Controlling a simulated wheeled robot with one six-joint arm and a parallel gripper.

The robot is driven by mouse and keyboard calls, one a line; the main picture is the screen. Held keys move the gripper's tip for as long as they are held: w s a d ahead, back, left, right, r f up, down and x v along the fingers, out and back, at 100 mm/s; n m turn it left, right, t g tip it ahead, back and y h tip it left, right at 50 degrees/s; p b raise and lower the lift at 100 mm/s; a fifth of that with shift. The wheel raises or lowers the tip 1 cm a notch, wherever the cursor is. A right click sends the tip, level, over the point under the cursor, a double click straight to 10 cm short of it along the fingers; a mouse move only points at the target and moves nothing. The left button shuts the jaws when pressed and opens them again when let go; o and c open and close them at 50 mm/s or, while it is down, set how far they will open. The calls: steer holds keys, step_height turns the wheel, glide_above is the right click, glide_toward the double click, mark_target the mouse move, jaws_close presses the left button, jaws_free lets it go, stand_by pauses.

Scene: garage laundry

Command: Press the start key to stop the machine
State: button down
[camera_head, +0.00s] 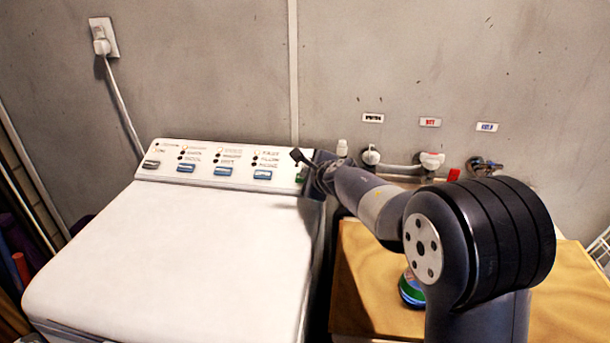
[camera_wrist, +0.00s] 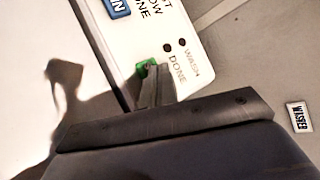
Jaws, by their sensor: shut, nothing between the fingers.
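The washing machine (camera_head: 170,240) is white, with a slanted control panel (camera_head: 205,178) along its back edge. The panel carries several blue keys, a dark key at the left end and rows of small indicator lights. The green start key (camera_head: 300,178) is at the panel's right end, mostly hidden by my gripper (camera_head: 298,157). In the wrist view the green key (camera_wrist: 145,68) shows right at the fingertips of my gripper (camera_wrist: 152,76), beside the words WASH and DONE. My gripper is shut and holds nothing. I cannot tell whether the tips press the key or only hover over it.
Taps and a pipe (camera_head: 400,168) run along the wall right of the panel, under small labels (camera_head: 430,122). A wooden-topped surface (camera_head: 370,290) with a round blue-green object (camera_head: 411,290) stands right of the machine. A plugged-in cord (camera_head: 120,100) hangs at left. The machine's lid is clear.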

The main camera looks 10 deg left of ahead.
steer(key=shift+r, duration=0.2)
steer(key=r+p, duration=0.1)
steer(key=s+r+p, duration=0.1)
steer(key=r, duration=0.1)
steer(key=s+r+p, duration=0.1)
steer(key=p, duration=0.1)
steer(key=shift+r, duration=0.35)
steer(key=shift+d+f, duration=0.1)
stand_by(0.5)
